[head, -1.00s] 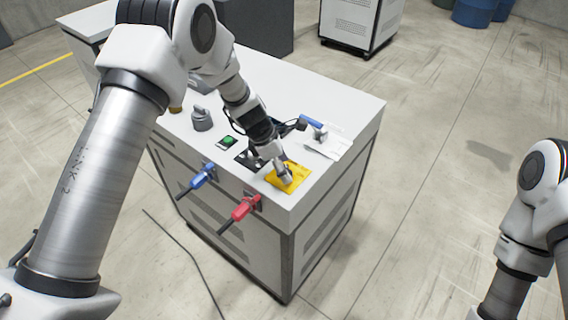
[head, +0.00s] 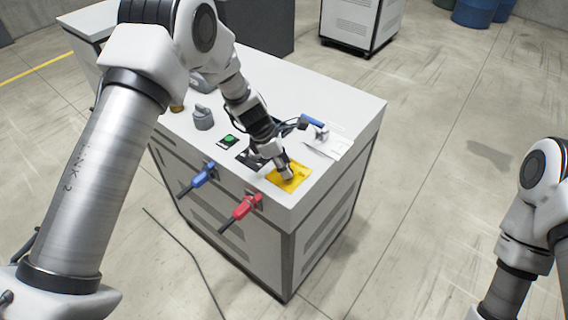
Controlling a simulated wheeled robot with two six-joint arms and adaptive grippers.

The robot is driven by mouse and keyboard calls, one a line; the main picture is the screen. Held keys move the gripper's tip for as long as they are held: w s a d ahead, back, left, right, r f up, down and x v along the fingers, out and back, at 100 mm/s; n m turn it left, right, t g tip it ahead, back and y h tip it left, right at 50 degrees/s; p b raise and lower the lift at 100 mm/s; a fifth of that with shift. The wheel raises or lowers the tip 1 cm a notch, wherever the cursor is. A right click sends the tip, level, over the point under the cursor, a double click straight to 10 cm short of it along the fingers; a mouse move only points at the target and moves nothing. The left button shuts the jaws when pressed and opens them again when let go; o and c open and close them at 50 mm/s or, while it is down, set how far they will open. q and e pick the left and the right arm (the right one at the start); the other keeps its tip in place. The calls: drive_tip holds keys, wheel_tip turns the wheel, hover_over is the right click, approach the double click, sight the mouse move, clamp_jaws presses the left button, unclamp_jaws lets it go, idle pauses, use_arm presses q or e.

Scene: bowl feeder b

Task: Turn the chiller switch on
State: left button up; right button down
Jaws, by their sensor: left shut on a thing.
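The machine cabinet (head: 330,105) has a white top with a yellow switch plate (head: 301,180) near its front right corner. My left gripper (head: 287,175) points down over this plate. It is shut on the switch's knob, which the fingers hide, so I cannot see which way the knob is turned. My right arm shows at the right edge, but its gripper is out of view.
A green button (head: 230,139) and a grey knob (head: 203,118) sit left of the plate. A blue-handled valve (head: 313,122) is behind it. Blue (head: 199,179) and red (head: 244,206) plugs stick out of the front. The floor to the right is clear.

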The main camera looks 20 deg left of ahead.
use_arm(q)
drive_tip(key=shift+s+f, duration=0.1)
drive_tip(key=m+g, duration=0.1)
drive_tip(key=m, duration=0.2)
drive_tip(key=shift+f, duration=0.1)
drive_tip(key=m+g, duration=0.1)
drive_tip(key=m, duration=0.3)
drive_tip(key=shift+w+f+g, duration=0.1)
drive_tip(key=shift+w+g, duration=0.1)
drive_tip(key=shift+g, duration=0.2)
drive_tip(key=m+g, duration=0.1)
drive_tip(key=m, duration=0.1)
drive_tip(key=m+g+b, duration=0.1)
drive_tip(key=m, duration=0.2)
drive_tip(key=shift+w+d+y, duration=0.1)
drive_tip(key=shift+w+y, duration=0.1)
drive_tip(key=shift+y, duration=0.1)
drive_tip(key=m, duration=0.2)
drive_tip(key=m+g+y+b, duration=0.1)
drive_tip(key=m, duration=0.2)
drive_tip(key=shift+w+d+y, duration=0.15)
drive_tip(key=shift+y, duration=0.15)
drive_tip(key=shift+m, duration=0.4)
drive_tip(key=o, duration=1.1)
drive_tip(key=shift+o, duration=0.2)
drive_tip(key=shift+r, duration=0.2)
